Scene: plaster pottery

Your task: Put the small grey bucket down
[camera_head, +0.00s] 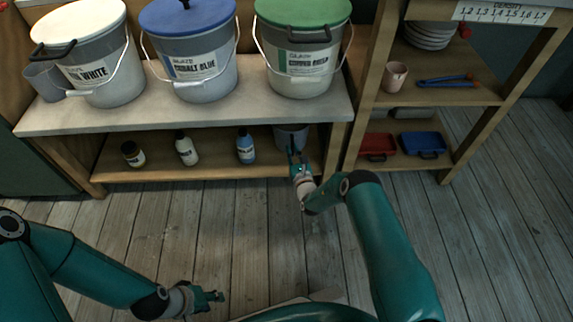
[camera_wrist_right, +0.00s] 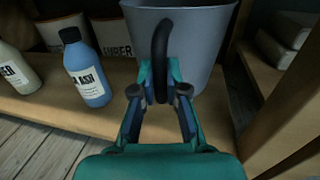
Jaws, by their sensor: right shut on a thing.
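The small grey bucket (camera_wrist_right: 196,38) is at the right end of the lower shelf (camera_head: 205,167), below the bench top; it also shows in the head view (camera_head: 291,131). My right gripper (camera_wrist_right: 159,88) is shut on the bucket's black upright handle (camera_wrist_right: 158,42). It also shows in the head view (camera_head: 296,162), reaching in over the shelf's front edge. The bucket looks upright. Its base is partly hidden behind my fingers, and I cannot tell if it touches the shelf. My left gripper (camera_head: 213,297) is above the floor at the bottom left, away from the bucket; its fingers are too small to judge.
A wooden post (camera_head: 338,150) is close on the right. Three large buckets stand above on the bench top (camera_head: 185,112).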

